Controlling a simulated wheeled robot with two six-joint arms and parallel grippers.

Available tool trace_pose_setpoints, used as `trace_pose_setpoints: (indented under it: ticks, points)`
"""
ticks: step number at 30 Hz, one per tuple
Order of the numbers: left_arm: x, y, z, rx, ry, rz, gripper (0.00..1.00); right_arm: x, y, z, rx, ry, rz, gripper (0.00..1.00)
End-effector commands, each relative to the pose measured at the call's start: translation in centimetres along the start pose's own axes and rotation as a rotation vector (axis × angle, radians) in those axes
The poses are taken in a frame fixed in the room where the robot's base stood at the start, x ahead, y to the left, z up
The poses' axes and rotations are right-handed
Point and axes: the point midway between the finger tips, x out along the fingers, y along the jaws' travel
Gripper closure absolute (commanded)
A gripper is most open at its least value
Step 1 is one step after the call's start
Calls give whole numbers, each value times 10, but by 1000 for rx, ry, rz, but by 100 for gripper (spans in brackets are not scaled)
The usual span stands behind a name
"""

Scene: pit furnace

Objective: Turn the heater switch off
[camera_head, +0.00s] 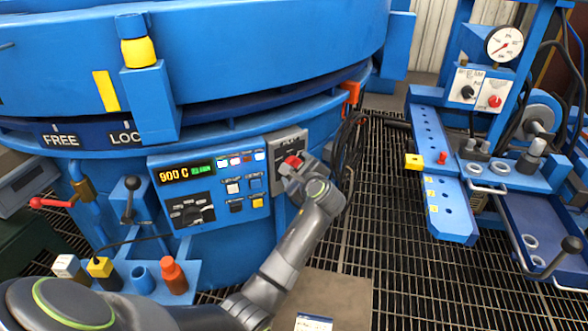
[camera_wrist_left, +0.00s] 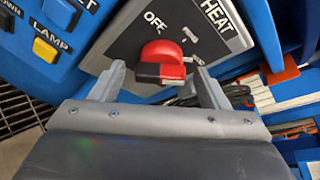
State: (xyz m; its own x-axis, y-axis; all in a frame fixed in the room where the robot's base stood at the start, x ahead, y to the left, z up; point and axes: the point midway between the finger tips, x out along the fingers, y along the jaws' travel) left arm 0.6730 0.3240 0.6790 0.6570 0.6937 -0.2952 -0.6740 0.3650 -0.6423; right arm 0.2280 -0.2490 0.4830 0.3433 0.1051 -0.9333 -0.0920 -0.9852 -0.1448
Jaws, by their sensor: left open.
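The heater switch is a red knob (camera_wrist_left: 162,58) on a grey plate (camera_wrist_left: 210,35) lettered "HEAT" and "OFF". In the head view the red knob (camera_head: 292,161) shows at the right end of the furnace's front panel, partly covered by my gripper. My left gripper (camera_head: 300,172) is in front of the plate. In the left wrist view its two fingers (camera_wrist_left: 160,72) are open, one on each side of the knob, with gaps to it. Whether the fingertips touch the plate I cannot tell. My right gripper is not in view.
The blue control panel (camera_head: 222,215) with a 900 C display (camera_head: 187,173) and buttons is left of the switch. Black cables (camera_head: 348,160) hang right of it. A gauge stand (camera_head: 497,105) is at the right. Grating floor (camera_head: 385,225) lies between.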

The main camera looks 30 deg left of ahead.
Motion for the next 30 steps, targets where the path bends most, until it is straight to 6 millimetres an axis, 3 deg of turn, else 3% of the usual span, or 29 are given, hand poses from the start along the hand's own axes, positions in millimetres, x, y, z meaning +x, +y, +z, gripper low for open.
trace_pose_setpoints:
  ticks: [8,18,30]
  points:
    - [0,0,0,0,0,0,32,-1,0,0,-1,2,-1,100]
    - [0,0,0,0,-1,0,76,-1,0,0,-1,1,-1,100]
    - [0,1,0,-76,-1,-31,76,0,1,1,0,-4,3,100]
